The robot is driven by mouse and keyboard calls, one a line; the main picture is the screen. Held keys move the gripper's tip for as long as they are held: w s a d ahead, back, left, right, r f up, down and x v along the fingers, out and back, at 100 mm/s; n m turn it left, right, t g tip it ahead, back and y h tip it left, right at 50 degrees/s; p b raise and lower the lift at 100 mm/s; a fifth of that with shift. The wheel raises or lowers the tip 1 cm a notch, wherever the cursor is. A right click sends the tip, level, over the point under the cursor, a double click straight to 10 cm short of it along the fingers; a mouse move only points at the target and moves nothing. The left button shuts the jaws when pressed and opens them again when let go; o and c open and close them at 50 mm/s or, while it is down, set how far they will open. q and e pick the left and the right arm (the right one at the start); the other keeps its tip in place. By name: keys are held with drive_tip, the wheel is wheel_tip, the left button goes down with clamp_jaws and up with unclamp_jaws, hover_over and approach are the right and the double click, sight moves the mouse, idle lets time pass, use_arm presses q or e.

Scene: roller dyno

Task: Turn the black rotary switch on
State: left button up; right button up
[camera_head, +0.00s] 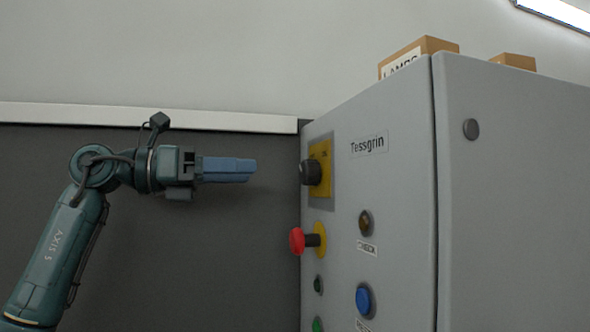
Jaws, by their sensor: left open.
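The black rotary switch (311,172) sits on a yellow plate (325,168) high on the left face of a grey cabinet (390,232). I see the knob nearly from the side, so its setting cannot be read. My left gripper (254,170), with blue fingers, points right toward the knob at about its height. A gap shows between the fingertips and the knob. The gripper is open and nothing shows between its fingers. My right gripper is not in view.
Below the switch, a red mushroom button (297,241) sticks out from the panel. An amber lamp (365,223), a blue button (364,299) and a green button (318,325) are on the same face. Boxes (440,45) lie on top.

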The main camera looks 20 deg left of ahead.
sight(302, 172)
use_arm(q)
drive_tip(key=p+x, duration=0.2)
drive_tip(key=x, duration=0.7)
drive_tip(key=shift+w+d, duration=0.2)
drive_tip(key=shift+d, duration=0.05)
drive_tip(key=shift+c, duration=0.2)
drive_tip(key=c, duration=0.9)
